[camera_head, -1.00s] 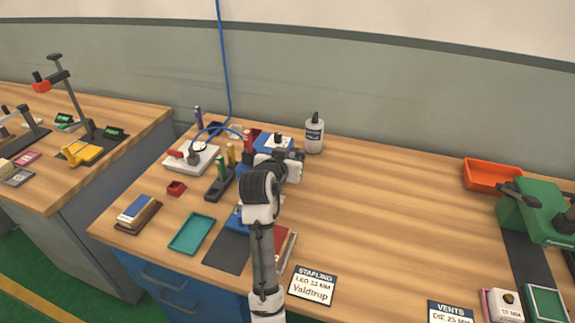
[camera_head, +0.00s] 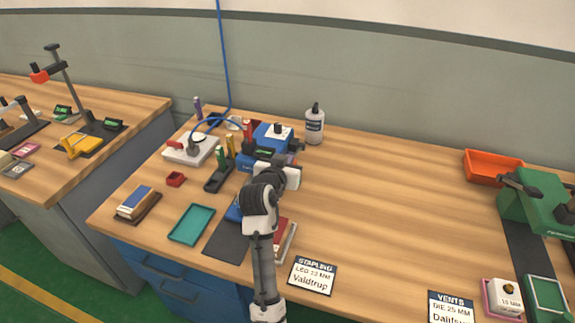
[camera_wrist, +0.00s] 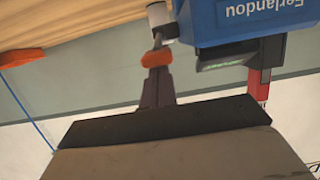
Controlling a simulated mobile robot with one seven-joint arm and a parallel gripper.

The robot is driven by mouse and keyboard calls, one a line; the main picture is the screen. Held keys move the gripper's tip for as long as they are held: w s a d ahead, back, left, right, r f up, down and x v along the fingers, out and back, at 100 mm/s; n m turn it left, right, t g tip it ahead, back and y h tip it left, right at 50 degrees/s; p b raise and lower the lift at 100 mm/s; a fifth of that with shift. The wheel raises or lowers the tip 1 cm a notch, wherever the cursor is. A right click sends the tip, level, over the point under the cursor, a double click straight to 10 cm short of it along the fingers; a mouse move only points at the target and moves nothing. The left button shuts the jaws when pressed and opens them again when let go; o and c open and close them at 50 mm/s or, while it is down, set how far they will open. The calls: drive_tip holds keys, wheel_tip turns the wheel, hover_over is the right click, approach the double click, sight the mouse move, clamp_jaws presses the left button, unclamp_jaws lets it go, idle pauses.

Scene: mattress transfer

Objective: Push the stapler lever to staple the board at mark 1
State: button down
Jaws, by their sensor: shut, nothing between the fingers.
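The blue stapler (camera_head: 272,137) stands at the back of the bench, with a green display on its front. In the wrist view its body (camera_wrist: 240,18) fills the upper right, upside down. My gripper (camera_wrist: 157,62) is shut, its dark fingers pointing at a short rod beside the stapler. An orange piece (camera_wrist: 157,58) sits at the fingertips; I cannot tell whether it belongs to the lever or whether they touch. In the head view my gripper (camera_head: 288,174) is just in front of the stapler, its fingertips hidden. The board and mark 1 cannot be made out.
A teal tray (camera_head: 191,224), a dark mat (camera_head: 226,241) and a red-topped stack (camera_head: 283,238) lie near the front. A white bottle (camera_head: 315,126) stands right of the stapler. A green press (camera_head: 535,200) is far right. The bench between is clear.

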drive_tip(key=f+b, duration=0.1)
drive_tip(key=b, duration=0.1)
drive_tip(key=s+f+t+b, duration=0.1)
drive_tip(key=f+b, duration=0.1)
drive_tip(key=b, duration=0.1)
drive_tip(key=shift+a+t, duration=0.15)
drive_tip(key=shift+t, duration=0.15)
drive_tip(key=shift+r, duration=0.15)
idle(1.0)
